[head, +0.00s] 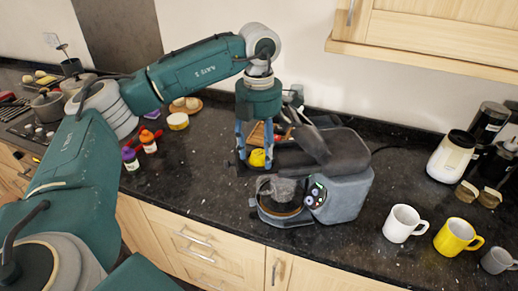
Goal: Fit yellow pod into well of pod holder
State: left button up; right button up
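The yellow pod (257,158) is small and round and shows low between the fingers of my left gripper (259,163), left of the machine's open lid. The fingers point down and stand wide apart, with a gap at the pod's left side; the gripper looks open. Whether the pod rests on the counter is hard to see. The grey coffee machine (346,196) stands just right of the gripper with its dark lid raised. A rough grey part at its front (281,189) may be the pod holder; its well is not clear. My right gripper is out of view.
A white mug (403,223), a yellow mug (456,237) and a grey mug (497,260) stand at right. Small purple-capped (130,158) and red-capped bottles (148,141) stand at left. A wooden board (256,134) lies behind the gripper. The counter front left of the machine is clear.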

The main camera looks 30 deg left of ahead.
aim_at(260, 153)
pick_arm(q)
jog(key=shift+r, duration=0.15)
notch_tip(260, 153, up, 5)
jog(key=shift+w+r+b, duration=0.1)
jog(key=shift+b, duration=0.6)
notch_tip(260, 153, up, 7)
jog(key=p, duration=0.1)
